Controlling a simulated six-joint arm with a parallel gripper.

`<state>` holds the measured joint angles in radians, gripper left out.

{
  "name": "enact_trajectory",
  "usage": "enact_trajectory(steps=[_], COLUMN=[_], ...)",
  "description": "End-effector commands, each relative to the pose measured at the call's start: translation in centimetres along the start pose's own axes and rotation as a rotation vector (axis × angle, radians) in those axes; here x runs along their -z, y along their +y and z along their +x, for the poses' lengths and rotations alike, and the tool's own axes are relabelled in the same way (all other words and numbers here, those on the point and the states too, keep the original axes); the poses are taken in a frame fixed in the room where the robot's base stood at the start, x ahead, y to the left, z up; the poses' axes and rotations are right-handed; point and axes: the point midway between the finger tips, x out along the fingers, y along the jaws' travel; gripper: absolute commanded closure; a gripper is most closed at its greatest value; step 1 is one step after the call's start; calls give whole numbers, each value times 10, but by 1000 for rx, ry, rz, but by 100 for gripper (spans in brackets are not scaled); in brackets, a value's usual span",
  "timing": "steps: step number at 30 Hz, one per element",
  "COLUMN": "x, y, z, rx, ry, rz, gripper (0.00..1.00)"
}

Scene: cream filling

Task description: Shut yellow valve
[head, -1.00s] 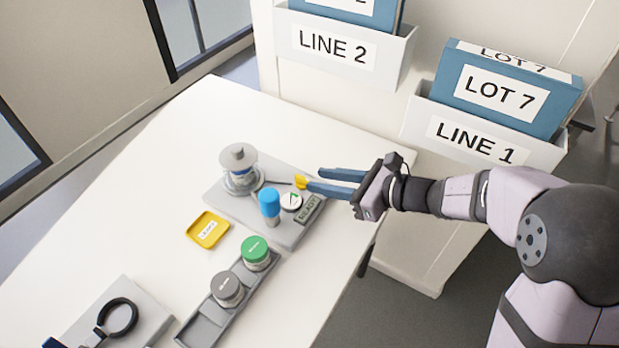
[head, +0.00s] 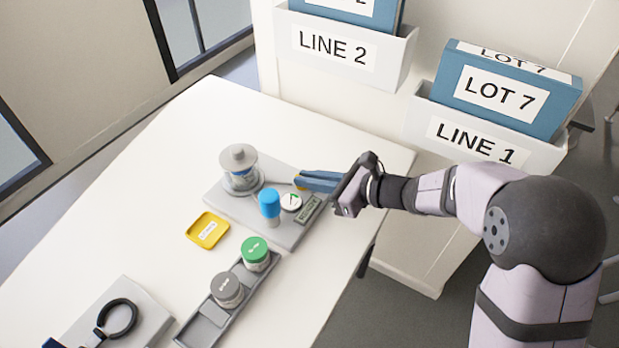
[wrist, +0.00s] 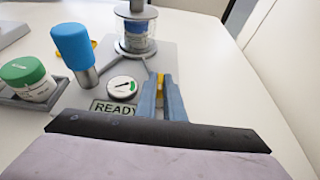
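The yellow valve (head: 299,183) is a small handle on the pipe at the right side of the grey filling station (head: 222,199). It also shows in the wrist view (wrist: 160,83), between my two blue fingers. My gripper (head: 304,181) is shut on the yellow valve, with a finger on each side, and the fingers hide much of it. A pipe leads from the valve to the clear vessel with a grey top (head: 239,168). The display (wrist: 115,108) reads READY, beside a round gauge (wrist: 123,87).
A blue-capped post (head: 269,206) stands on the station, left of the gauge. A yellow labelled dish (head: 208,231) lies to its left. A grey tray (head: 204,329) holds a green-lidded jar (head: 255,253) and a grey-lidded jar (head: 227,289). The far table is clear.

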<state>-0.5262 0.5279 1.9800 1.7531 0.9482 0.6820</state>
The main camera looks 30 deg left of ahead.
Motion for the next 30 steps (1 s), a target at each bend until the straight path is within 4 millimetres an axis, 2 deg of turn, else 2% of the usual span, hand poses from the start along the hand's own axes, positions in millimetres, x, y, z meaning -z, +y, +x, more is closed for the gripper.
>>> enact_trajectory(steps=[11, 30], x=[-2, -2], y=[-3, -9], z=[-1, 1], rx=[-74, -422], ry=[1, 0], rz=[-31, -176], gripper=[100, 100])
